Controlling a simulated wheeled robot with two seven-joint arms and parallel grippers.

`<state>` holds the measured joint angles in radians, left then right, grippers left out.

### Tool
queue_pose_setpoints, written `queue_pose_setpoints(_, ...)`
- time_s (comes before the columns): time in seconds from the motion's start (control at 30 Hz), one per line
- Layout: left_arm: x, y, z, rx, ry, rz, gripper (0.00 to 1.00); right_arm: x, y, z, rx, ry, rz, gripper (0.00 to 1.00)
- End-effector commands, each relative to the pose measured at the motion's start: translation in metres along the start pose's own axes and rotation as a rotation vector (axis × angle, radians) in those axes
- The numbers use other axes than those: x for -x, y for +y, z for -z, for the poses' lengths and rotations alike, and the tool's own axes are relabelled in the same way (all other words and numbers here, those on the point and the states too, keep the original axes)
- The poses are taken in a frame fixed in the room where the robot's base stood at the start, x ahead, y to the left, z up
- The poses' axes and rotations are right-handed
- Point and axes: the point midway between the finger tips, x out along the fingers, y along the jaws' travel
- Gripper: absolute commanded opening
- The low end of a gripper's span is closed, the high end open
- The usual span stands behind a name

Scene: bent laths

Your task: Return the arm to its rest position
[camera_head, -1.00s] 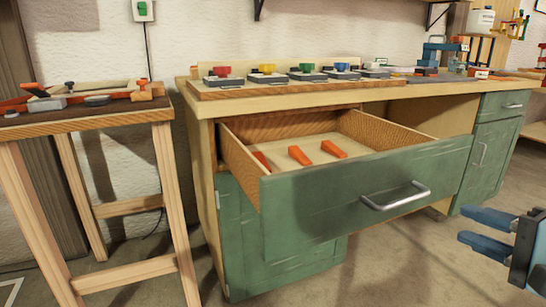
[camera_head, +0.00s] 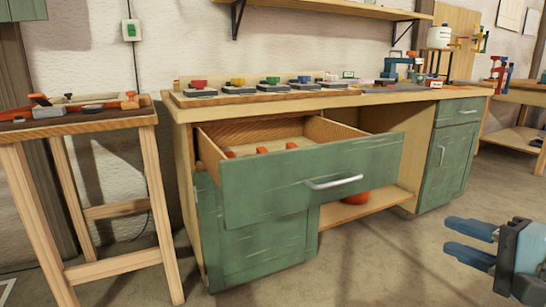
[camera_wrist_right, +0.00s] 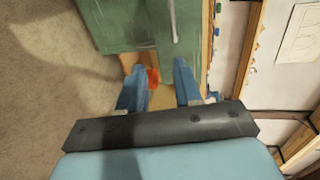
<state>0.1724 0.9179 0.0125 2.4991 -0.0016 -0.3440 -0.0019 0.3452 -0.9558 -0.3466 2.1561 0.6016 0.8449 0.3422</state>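My right gripper (camera_head: 470,242) is at the lower right of the head view, out in front of the workbench and apart from it. Its two blue fingers are spread with nothing between them that it holds. In the right wrist view the same gripper (camera_wrist_right: 158,88) points toward the green cabinet front, with its fingers apart. My left gripper is not in view. The green drawer (camera_head: 310,178) of the workbench stands open, and orange pieces (camera_head: 262,150) lie inside it, partly hidden by its front.
A small wooden table (camera_head: 80,122) with tools stands at the left. An orange-red object (camera_head: 357,198) sits on the open lower shelf. The floor in front is clear.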

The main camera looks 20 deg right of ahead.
Motion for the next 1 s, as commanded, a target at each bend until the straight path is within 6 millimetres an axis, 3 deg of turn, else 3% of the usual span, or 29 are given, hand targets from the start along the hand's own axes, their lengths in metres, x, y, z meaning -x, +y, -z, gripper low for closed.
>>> queue_pose_setpoints(0.37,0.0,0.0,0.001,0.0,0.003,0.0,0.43,-0.068,0.036,0.008,0.039,-0.017,-0.165,0.34)
queue_pose_setpoints(0.57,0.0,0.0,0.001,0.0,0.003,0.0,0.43,-0.127,0.08,0.008,0.099,-0.046,-0.317,0.34)
queue_pose_setpoints(0.67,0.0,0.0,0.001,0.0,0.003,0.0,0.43,-0.163,0.113,0.003,0.149,-0.075,-0.413,0.34)
queue_pose_setpoints(0.77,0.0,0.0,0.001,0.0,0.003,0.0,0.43,-0.204,0.16,-0.01,0.224,-0.125,-0.53,0.34)
queue_pose_setpoints(0.9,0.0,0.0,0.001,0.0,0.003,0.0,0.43,-0.26,0.253,-0.048,0.387,-0.255,-0.708,0.34)
queue_pose_setpoints(1.0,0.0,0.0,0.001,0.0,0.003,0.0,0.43,-0.283,0.323,-0.086,0.516,-0.38,-0.803,0.34)
